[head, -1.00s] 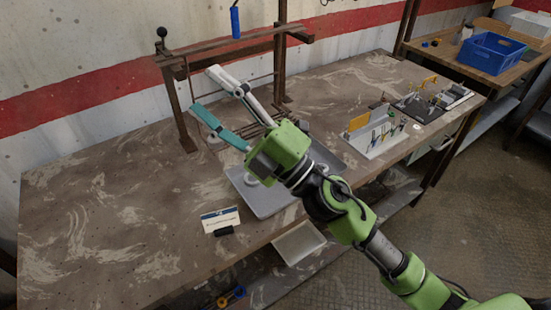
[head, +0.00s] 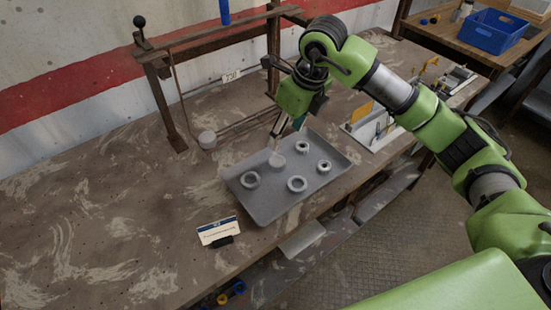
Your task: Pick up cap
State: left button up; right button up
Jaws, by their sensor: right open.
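A grey tray (head: 262,213) lies on the workbench and holds several small grey parts. A solid-looking round piece that looks like the cap (head: 277,160) sits in the tray's upper middle. Ring-shaped parts lie around it: one at the left (head: 250,180), one at the front (head: 297,184), one at the right (head: 324,166) and one at the back (head: 302,147). My right gripper (head: 286,128) points down above the tray's back edge, behind the cap and apart from it. It is open and looks empty; its fingers are partly hidden. My left gripper is out of view.
A brown metal rack (head: 163,100) with rails stands behind the tray. A pale round piece (head: 207,139) is by the rails. A small card (head: 218,231) stands left of the tray. The bench's left is clear.

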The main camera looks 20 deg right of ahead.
jog(key=p, duration=0.2)
send_over(277, 161)
jog(key=s, duration=0.2)
notch_tip(277, 161, down, 8)
jog(key=shift+w+d+r, duration=0.15)
jog(key=shift+w+f, duration=0.15)
jog(key=shift+f, duration=0.35)
jog(key=p+x, duration=0.2)
jog(key=x, duration=0.1)
jog(key=shift+w+d+f, duration=0.15)
jog(key=shift+d+f, duration=0.05)
jog(key=shift+f, duration=0.1)
jog(key=shift+w+f, duration=0.1)
jog(key=shift+f, duration=0.25)
jog(key=c, duration=1.1)
